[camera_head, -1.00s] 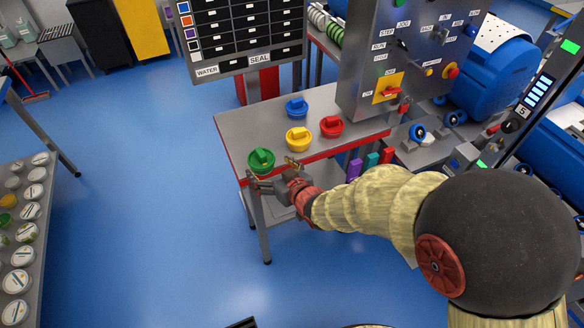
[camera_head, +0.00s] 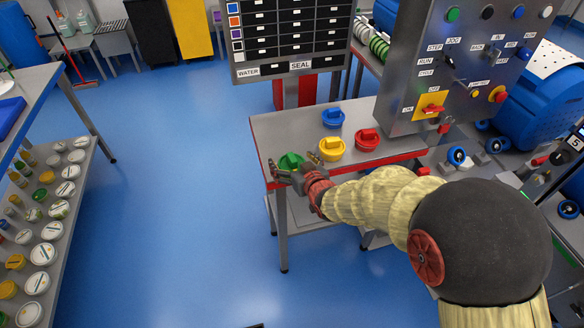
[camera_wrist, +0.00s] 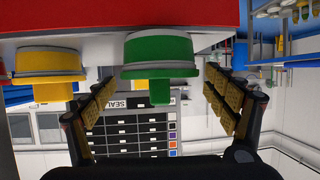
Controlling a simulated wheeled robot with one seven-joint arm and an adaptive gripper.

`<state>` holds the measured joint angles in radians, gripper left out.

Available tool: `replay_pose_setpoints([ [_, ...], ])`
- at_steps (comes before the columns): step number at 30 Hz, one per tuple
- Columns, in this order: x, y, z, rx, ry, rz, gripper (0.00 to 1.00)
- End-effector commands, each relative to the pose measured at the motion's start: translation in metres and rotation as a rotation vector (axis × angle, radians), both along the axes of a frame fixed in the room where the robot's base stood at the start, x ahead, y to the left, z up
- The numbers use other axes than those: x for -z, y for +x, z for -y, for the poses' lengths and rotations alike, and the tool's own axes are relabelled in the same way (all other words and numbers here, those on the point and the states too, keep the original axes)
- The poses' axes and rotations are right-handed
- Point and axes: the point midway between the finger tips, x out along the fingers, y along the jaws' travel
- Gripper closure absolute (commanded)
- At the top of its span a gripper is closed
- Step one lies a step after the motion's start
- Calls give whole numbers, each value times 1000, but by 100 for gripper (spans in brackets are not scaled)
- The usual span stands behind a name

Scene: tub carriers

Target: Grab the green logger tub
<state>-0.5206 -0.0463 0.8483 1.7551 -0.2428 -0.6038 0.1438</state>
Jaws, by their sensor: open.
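The green tub (camera_head: 291,161) sits at the front left corner of the small grey table (camera_head: 285,128) with a red edge. My gripper (camera_head: 294,168) is at that corner, right at the tub in the head view, and partly hides it. In the wrist view, which looks upside down, the green tub (camera_wrist: 160,62) lies ahead between the two spread fingers of my gripper (camera_wrist: 160,95). Its handle points down in that picture. The fingers are open, with gaps on both sides of the handle. I cannot tell whether either finger touches the tub.
A yellow tub (camera_head: 332,149), a red tub (camera_head: 367,139) and a blue tub (camera_head: 333,117) stand on the same table. The yellow one (camera_wrist: 52,68) is close beside one finger in the wrist view. A control panel (camera_head: 455,60) rises at the right. Blue floor is free at left.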

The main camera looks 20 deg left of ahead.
Motion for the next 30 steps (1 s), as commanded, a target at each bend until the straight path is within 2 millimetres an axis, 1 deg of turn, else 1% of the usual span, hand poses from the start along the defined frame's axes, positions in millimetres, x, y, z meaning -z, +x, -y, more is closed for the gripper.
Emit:
replay_pose_setpoints([
  [2,0,0,0,0,0,0,15],
  [27,0,0,0,0,0,0,63],
  [29,-1,0,0,0,1,2,66],
  [30,-1,0,0,0,1,1,69],
])
